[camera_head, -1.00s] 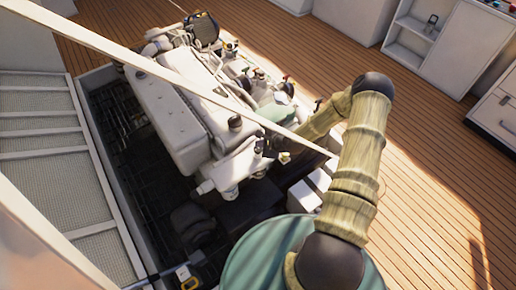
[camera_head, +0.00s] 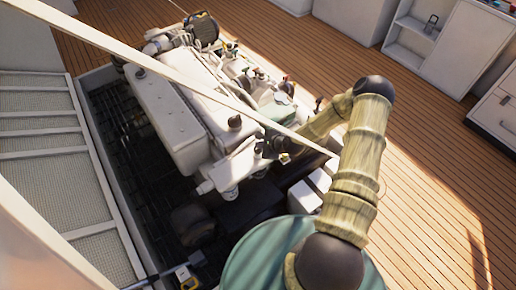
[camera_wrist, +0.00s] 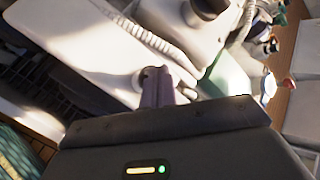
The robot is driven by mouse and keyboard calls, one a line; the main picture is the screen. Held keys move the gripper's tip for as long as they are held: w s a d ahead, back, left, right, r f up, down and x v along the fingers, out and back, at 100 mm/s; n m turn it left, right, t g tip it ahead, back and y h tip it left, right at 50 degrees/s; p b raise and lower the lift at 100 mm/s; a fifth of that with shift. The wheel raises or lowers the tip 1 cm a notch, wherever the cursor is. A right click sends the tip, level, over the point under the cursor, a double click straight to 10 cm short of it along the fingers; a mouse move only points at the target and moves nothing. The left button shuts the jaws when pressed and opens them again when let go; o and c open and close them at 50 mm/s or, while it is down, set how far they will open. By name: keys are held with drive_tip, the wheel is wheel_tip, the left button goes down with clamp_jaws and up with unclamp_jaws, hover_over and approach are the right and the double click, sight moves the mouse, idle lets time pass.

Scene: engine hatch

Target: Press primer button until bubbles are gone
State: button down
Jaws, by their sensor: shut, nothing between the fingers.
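The white engine (camera_head: 170,115) sits in the open hatch, left of my arm. My gripper (camera_head: 283,158) is at the engine's near right corner in the head view. In the wrist view my gripper (camera_wrist: 157,75) is shut and empty, its fingertips over the engine's white top. A small dark round spot (camera_wrist: 150,74) shows right at the fingertips. I cannot tell whether it is the primer button or whether the fingers touch it. A ribbed white hose (camera_wrist: 150,35) and a black cap (camera_wrist: 208,8) lie beyond the fingertips. No bubbles can be made out.
A white bar (camera_head: 250,112) crosses the head view diagonally in front of the engine. A green block (camera_wrist: 228,75) is right of the fingers. The open hatch pit (camera_head: 125,160) is left of the engine. Wooden deck (camera_head: 430,190) is clear at right.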

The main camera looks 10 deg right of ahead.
sight(260, 150)
drive_tip(key=shift+f+b, duration=0.6)
drive_tip(key=shift+f, duration=0.35)
idle(0.8)
drive_tip(key=shift+r, duration=0.15)
drive_tip(key=shift+r+p, duration=1.05)
drive_tip(key=shift+r, duration=0.2)
drive_tip(key=shift+r+p, duration=1.95)
drive_tip(key=shift+r, duration=0.55)
